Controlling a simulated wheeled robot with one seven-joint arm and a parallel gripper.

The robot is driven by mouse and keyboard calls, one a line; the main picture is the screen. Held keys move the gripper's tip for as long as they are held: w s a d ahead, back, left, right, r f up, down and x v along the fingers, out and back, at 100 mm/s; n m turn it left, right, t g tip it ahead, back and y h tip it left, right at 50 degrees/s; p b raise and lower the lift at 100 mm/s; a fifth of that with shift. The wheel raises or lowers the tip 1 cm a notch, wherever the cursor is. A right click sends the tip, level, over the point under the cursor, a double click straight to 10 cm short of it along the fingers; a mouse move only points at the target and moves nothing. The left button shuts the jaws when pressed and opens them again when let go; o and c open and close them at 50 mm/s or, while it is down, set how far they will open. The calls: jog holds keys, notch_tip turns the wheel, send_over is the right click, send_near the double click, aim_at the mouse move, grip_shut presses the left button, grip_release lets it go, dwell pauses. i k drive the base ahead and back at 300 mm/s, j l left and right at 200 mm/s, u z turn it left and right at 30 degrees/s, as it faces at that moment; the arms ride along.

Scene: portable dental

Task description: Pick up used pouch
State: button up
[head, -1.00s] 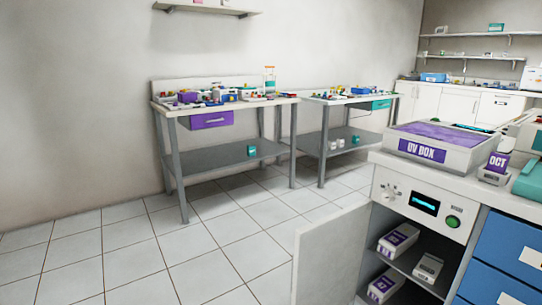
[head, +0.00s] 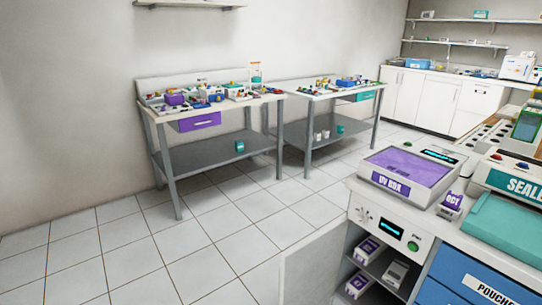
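I cannot make out a used pouch in the head view. A blue drawer front (head: 450,262) at the lower right carries a white label that begins "POUCHE", cut off by the frame edge. A teal-lidded sealer (head: 503,228) stands on the counter above it. My gripper is not in view.
A UV box (head: 405,176) and a small OCT box (head: 450,206) stand on the right counter. Below, an open cabinet door (head: 312,268) sticks out, with several boxes inside. Two benches with clutter (head: 205,157) stand along the wall. The tiled floor (head: 140,255) at left is clear.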

aim_at(397, 270)
jog(key=i+j+z, duration=0.15)
jog(key=i+j, duration=0.15)
jog(key=i+j+z, duration=0.3)
jog(key=i+j, duration=0.2)
jog(key=j, duration=0.15)
jog(key=i+j+z, duration=0.25)
jog(key=i+j, duration=0.2)
jog(key=j, duration=0.3)
jog(key=i+j+z, duration=0.15)
jog(key=j, duration=0.3)
jog(key=i, duration=0.05)
